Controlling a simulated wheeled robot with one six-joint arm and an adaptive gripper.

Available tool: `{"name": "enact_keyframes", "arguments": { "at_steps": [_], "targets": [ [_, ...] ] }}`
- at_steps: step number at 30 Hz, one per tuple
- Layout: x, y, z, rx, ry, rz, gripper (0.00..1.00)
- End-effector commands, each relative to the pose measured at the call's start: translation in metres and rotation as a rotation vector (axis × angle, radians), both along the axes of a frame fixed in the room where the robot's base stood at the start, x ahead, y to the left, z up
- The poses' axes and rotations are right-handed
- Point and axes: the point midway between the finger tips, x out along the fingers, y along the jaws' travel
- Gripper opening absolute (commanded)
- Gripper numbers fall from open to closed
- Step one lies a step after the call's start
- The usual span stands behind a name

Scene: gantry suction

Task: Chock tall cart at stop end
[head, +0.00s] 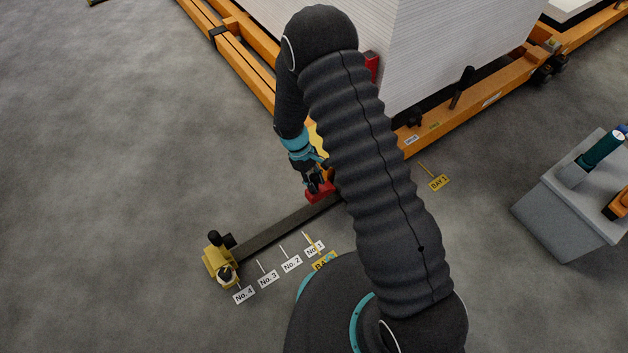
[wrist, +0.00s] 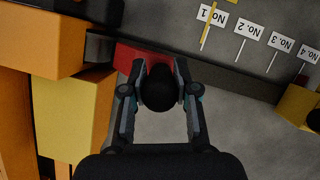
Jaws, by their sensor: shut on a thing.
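My gripper (head: 316,184) is shut on the black round knob (wrist: 160,88) of a red chock (head: 321,193). The red body also shows in the wrist view (wrist: 130,57), partly hidden behind the fingers. The chock is at the dark floor rail (head: 285,225), close to the orange cart end; I cannot tell whether it touches either. The tall cart (head: 455,108) has an orange frame and carries a high white stack (head: 455,45). A yellow stop (head: 218,262) with black parts stands at the rail's left end. My arm hides part of the cart.
Floor labels No. 1 (head: 314,248) to No. 4 (head: 244,295) line the rail. A grey stand (head: 575,200) with tools is at right. Another red piece (head: 371,66) shows beside the stack. Floor at left is clear.

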Motion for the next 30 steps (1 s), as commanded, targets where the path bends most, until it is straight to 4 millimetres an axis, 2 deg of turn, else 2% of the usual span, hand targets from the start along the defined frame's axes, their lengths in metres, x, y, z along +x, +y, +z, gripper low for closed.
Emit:
{"name": "enact_keyframes", "arguments": {
  "at_steps": [18,30],
  "targets": [
    [0.005,-0.007,-0.064,0.000,0.000,-0.001,0.00],
    [0.014,-0.020,-0.072,0.001,-0.001,-0.001,0.00]
  ]
}}
